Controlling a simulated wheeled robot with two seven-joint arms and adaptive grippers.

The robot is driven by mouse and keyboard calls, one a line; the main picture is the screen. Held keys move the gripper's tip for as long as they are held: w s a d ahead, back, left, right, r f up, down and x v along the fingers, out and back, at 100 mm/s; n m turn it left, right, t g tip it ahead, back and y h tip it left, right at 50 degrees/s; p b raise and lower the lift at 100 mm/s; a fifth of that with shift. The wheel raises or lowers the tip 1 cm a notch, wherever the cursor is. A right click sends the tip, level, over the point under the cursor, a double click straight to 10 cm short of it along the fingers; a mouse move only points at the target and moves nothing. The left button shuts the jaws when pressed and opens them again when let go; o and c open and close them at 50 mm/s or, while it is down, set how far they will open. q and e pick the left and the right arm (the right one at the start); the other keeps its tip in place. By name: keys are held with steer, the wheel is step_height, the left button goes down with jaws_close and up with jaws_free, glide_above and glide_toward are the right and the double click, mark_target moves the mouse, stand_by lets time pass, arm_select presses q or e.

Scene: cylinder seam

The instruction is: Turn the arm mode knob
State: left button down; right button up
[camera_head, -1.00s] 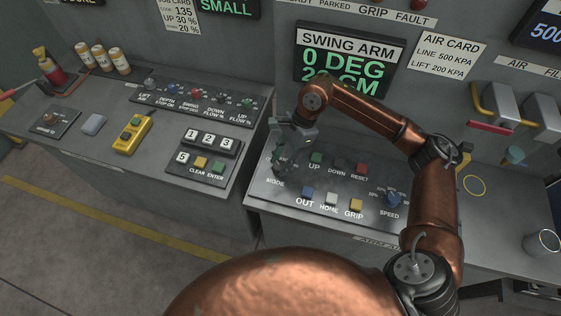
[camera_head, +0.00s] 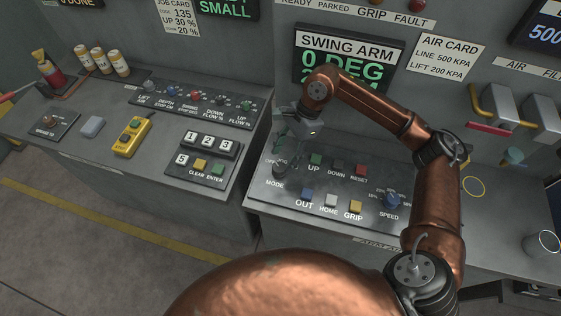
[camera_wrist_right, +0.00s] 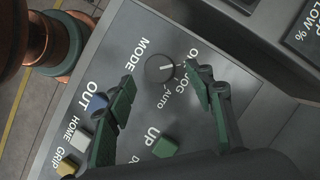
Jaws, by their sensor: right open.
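The arm mode knob is a round dark knob (camera_wrist_right: 160,68) beside the word MODE in the right wrist view, with a pale pointer mark facing right. Labels around it end in "OG" and read "Auto"; another is partly covered by a finger. In the head view the knob (camera_head: 279,169) is small and dim at the left end of the arm panel. My right gripper (camera_wrist_right: 160,78) is open, its green fingers on either side of the knob in the wrist picture, apparently above it and apart. In the head view, my right gripper (camera_head: 281,146) hangs over the knob. My left gripper is not in view.
The arm panel has UP (camera_head: 316,159), DOWN, RESET (camera_head: 361,170), OUT (camera_head: 307,193), HOME and GRIP (camera_head: 355,206) buttons, plus a blue SPEED knob (camera_head: 392,200). A second console (camera_head: 90,155) stands left across a gap. The SWING ARM display (camera_head: 345,62) is behind my arm.

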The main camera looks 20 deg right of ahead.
steer(key=shift+v, duration=2)
